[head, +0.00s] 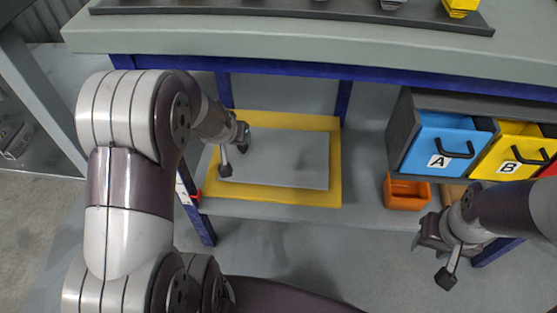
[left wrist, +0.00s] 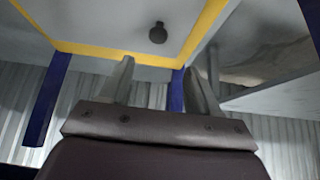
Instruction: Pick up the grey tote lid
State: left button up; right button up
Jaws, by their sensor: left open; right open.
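The grey tote lid (head: 290,158) appears as a flat grey panel on a yellow-bordered area (head: 327,198) of the low shelf, under the table. My left gripper (head: 236,158) is open over the panel's left part and covers some of it. In the left wrist view, my open left gripper (left wrist: 159,65) points towards a grey surface (left wrist: 110,25) edged in yellow, with a dark round knob (left wrist: 157,33) beyond the fingertips. Nothing is between the fingers. My right gripper (head: 436,260) is open and empty at the lower right, away from the lid.
The grey tabletop (head: 300,45) with its blue frame overhangs the shelf. A blue drawer A (head: 432,135), a yellow drawer B (head: 505,140) and a small orange bin (head: 407,194) stand to the right. A blue leg (head: 343,100) rises behind the lid.

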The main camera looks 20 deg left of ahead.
aim_at(242, 147)
pick_arm(q)
jog(key=b+x, duration=0.1)
jog(key=x, duration=0.2)
jog(key=b+x, duration=0.2)
jog(key=x, duration=0.1)
jog(key=b+x, duration=0.1)
jog(key=x, duration=0.2)
jog(key=shift+s+d+f, duration=0.25)
jog(key=shift+d+f, duration=0.05)
jog(key=shift+f, duration=0.05)
jog(key=shift+w+f, duration=0.2)
jog(key=shift+w, duration=0.05)
jog(key=shift+r, duration=0.1)
grip_shut()
